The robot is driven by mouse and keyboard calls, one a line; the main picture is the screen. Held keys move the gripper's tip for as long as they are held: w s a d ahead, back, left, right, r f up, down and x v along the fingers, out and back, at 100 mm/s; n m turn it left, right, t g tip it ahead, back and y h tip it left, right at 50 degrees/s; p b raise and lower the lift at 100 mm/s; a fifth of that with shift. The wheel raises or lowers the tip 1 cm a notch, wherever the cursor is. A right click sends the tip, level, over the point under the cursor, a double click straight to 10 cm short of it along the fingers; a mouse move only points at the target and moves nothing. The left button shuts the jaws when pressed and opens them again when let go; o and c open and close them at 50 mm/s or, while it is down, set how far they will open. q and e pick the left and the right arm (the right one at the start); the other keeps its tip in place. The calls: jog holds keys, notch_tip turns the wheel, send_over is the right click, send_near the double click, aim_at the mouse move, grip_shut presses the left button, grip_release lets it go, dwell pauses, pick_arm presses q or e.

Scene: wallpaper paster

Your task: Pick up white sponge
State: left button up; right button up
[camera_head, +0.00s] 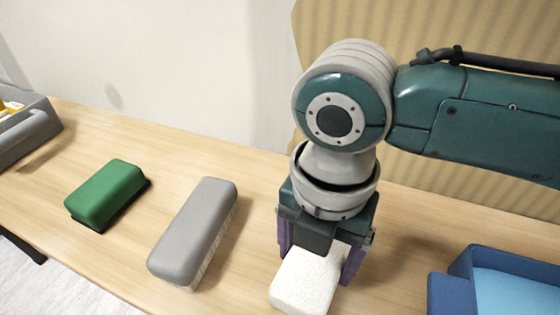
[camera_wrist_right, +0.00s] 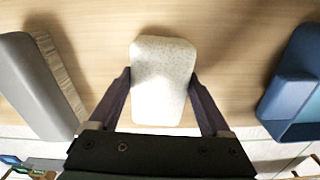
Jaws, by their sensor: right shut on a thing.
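The white sponge (camera_head: 306,281) is a pale speckled block at the front of the wooden table, below my right arm in the head view. My right gripper (camera_head: 318,262) points down and is shut on the sponge, one finger on each long side. In the right wrist view the sponge (camera_wrist_right: 162,80) sits between the two fingers of the gripper (camera_wrist_right: 161,98). I cannot tell whether the sponge touches the table or is slightly above it. My left gripper is not in view.
A grey brush (camera_head: 195,230) and a green block (camera_head: 106,192) with a dark base lie to the left. A blue tray (camera_head: 452,292) is at the right. A grey container (camera_head: 30,133) is at the far left. The patterned wall stands behind the table.

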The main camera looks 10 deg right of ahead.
jog(key=shift+c, duration=0.8)
jog(key=shift+r, duration=0.25)
notch_tip(320, 180, up, 20)
jog(key=p, duration=0.8)
jog(key=shift+f, duration=0.25)
